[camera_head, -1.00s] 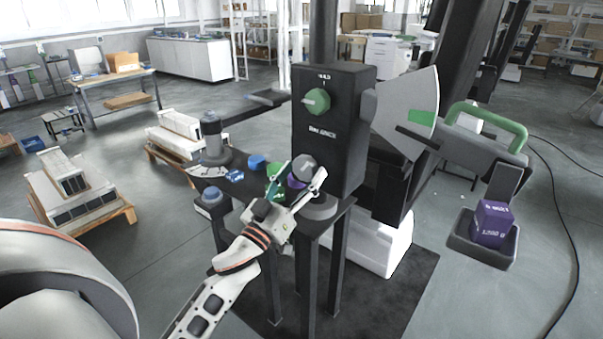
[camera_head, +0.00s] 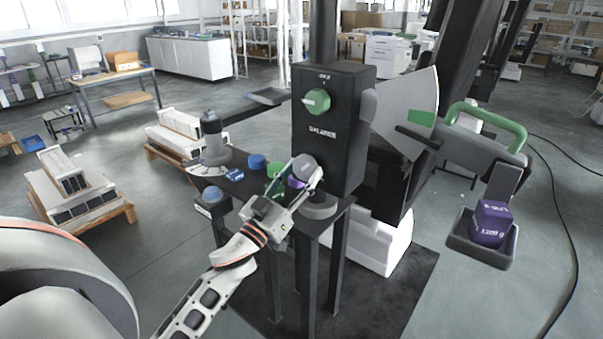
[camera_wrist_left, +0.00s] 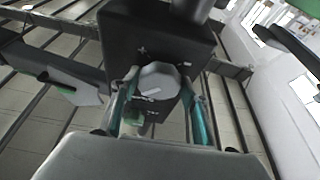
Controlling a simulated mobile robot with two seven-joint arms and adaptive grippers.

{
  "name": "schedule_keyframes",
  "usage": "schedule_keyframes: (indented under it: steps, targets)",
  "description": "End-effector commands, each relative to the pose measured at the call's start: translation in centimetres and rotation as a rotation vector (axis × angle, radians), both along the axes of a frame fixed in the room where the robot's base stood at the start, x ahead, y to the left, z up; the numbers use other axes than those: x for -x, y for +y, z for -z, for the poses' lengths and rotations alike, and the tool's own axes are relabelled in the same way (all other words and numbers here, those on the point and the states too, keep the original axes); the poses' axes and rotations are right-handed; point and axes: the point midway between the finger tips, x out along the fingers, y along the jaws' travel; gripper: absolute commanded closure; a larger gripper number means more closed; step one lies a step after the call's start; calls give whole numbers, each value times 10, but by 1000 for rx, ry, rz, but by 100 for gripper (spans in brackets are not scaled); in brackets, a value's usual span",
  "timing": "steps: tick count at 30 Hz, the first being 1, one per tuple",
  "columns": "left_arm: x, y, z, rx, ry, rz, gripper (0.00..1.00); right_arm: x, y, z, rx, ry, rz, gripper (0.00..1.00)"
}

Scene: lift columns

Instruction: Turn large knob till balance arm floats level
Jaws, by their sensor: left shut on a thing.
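A black box (camera_head: 325,140) stands on a dark stand, with a green knob (camera_head: 316,101) high on its front. A large grey knob (camera_head: 304,165) sits low on the front; in the left wrist view the grey knob (camera_wrist_left: 160,82) shows a white line. My left gripper (camera_head: 299,186) is shut on the grey knob, one finger on each side. The balance arm (camera_head: 480,152) extends right from the box and carries a green handle (camera_head: 490,118). A pale fan-shaped plate (camera_head: 407,95) bears a green band; the dark pointer lies below this band. My right gripper is not in view.
A purple weight (camera_head: 491,222) sits in a dark tray (camera_head: 466,244) under the arm's outer end. Blue (camera_head: 257,161) and green buttons and a grey cylinder (camera_head: 212,138) stand on the stand's left part. Open floor lies right.

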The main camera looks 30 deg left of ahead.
Motion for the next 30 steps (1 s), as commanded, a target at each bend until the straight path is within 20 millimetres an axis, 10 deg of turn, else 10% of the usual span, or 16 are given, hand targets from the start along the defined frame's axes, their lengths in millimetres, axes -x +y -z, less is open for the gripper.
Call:
schedule_keyframes:
  steps: [30]
  targets:
    - [0, 7, -4, -860, -66, 2, 76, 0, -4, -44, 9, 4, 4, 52]
